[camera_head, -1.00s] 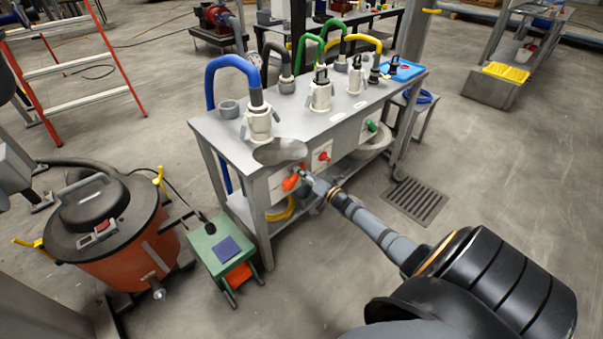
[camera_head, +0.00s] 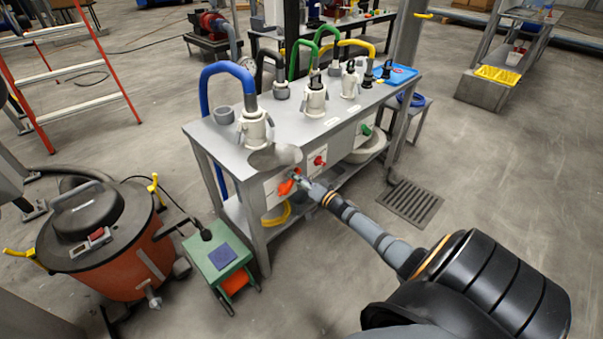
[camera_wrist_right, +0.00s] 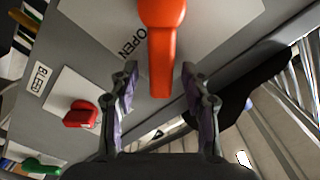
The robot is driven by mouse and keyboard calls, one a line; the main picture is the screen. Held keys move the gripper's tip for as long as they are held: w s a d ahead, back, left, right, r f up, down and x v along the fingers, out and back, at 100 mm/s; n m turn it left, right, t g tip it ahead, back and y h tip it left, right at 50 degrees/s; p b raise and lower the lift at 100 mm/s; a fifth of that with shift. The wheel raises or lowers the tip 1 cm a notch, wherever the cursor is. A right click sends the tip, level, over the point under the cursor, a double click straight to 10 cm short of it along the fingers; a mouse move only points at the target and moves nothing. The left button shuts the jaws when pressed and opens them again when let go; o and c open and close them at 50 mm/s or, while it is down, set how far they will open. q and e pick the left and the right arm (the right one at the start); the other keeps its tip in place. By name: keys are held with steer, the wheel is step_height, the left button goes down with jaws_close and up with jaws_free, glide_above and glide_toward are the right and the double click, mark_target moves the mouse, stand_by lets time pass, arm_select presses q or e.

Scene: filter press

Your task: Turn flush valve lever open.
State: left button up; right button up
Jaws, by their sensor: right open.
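The flush valve lever is orange (camera_head: 286,187) and sits on the front panel of the grey bench, at its left end. In the right wrist view the lever (camera_wrist_right: 162,50) hangs between my two fingers, next to a label reading OPEN (camera_wrist_right: 133,43). My right gripper (camera_head: 302,180) is at the lever in the head view. In the wrist view the right gripper (camera_wrist_right: 160,85) is open, with a finger on each side of the lever and a visible gap to both. My left gripper is not in view.
A red knob (camera_wrist_right: 80,114) beside a BLEED label (camera_wrist_right: 40,78) and a green handle (camera_head: 367,130) sit along the same panel. An orange drum vacuum (camera_head: 110,255) and a green stool (camera_head: 220,262) stand to the left. A floor grate (camera_head: 410,202) lies right of the bench.

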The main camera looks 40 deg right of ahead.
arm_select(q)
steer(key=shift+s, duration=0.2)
arm_select(e)
steer(key=s, duration=1.2)
steer(key=shift+d, duration=0.45)
steer(key=s+a+f+n+g+h, duration=0.1)
steer(key=s+a+f+n+g, duration=0.2)
steer(key=s+f, duration=0.5)
steer(key=s+a+f+g+h, duration=0.1)
steer(key=s+a+f+g, duration=0.3)
steer(key=f, duration=0.8)
steer(key=s+a+f+n+g+h, duration=0.15)
steer(key=s+f+g, duration=0.35)
steer(key=f, duration=0.6)
steer(key=s+a+f+n+g+y, duration=0.2)
steer(key=s+a+f+n+g, duration=0.25)
steer(key=s+a, duration=0.65)
arm_select(q)
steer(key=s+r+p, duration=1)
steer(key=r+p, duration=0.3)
steer(key=p, duration=0.6)
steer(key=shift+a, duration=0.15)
arm_select(e)
steer(key=s+d+r, duration=0.1)
steer(key=s+r, duration=0.8)
steer(key=r, duration=0.3)
steer(key=shift+s+d, duration=0.2)
steer(key=shift+s, duration=0.15)
